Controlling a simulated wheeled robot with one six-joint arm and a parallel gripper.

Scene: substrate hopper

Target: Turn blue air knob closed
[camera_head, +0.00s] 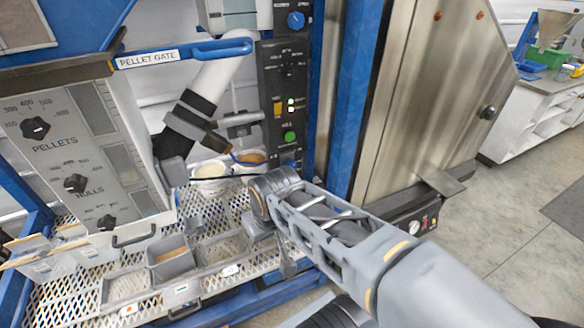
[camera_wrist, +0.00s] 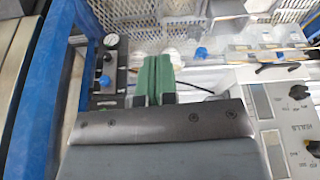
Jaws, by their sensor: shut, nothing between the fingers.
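A blue knob (camera_head: 290,163) shows at the bottom of the black control panel (camera_head: 270,80) in the head view, small and partly crowded by nearby parts. A blue knob (camera_wrist: 104,80) also shows on the panel at the left of the wrist view. A larger blue knob (camera_head: 296,19) sits at the panel's top. I cannot read which is labelled air, nor the settings. My gripper (camera_wrist: 158,60) is shut and empty, its green fingers together. In the wrist view the fingers lie to the right of the small blue knob, apart from it. In the head view I cannot make out the fingertips.
A green button (camera_head: 290,137) is above the small blue knob. White cups (camera_head: 210,178) and grey bins (camera_head: 172,260) stand on the mesh shelf (camera_head: 80,290). A blue post (camera_head: 352,90) and steel housing (camera_head: 430,100) stand to the right. A dark cable crosses near the fingers.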

